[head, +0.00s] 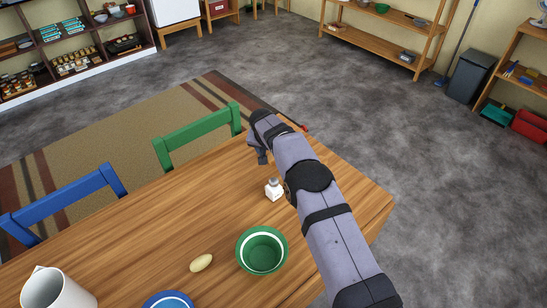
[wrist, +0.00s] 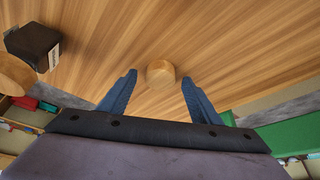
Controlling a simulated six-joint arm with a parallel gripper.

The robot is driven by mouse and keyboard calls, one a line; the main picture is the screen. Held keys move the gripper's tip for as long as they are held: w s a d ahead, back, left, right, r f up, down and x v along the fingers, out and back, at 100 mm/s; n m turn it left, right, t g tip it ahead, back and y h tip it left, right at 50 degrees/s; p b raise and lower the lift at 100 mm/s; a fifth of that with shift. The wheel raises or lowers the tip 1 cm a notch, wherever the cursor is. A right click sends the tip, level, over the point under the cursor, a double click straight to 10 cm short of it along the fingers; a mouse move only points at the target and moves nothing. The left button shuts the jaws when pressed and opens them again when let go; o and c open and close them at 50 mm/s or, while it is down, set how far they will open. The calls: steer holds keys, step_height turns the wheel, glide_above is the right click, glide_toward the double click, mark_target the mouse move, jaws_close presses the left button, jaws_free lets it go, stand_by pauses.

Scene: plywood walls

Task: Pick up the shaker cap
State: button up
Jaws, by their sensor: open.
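My gripper (wrist: 160,90) is open, with its two blue fingers apart and pointing over the wooden table. A small round tan piece (wrist: 160,73) lies on the table in the wrist view, in line with the gap between the fingertips. It may be the shaker cap, but I cannot tell for sure. Nothing is seen to be gripped. In the head view, my gripper (head: 262,157) is over the far part of the table. A small white container with a grey top (head: 274,190) stands just nearer than it. The tan piece is not visible in the head view.
A dark block with a white label (wrist: 34,46) and a round wooden thing (wrist: 14,76) are at the wrist view's left. A green bowl (head: 262,250), a yellowish oval (head: 201,263), a blue-rimmed dish (head: 167,300) and a white pitcher (head: 55,292) stand nearer. Chairs line the left edge.

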steer(key=c, duration=1.1)
steer(key=shift+r+b, duration=0.75)
steer(key=shift+r, duration=4.35)
steer(key=shift+s, duration=0.1)
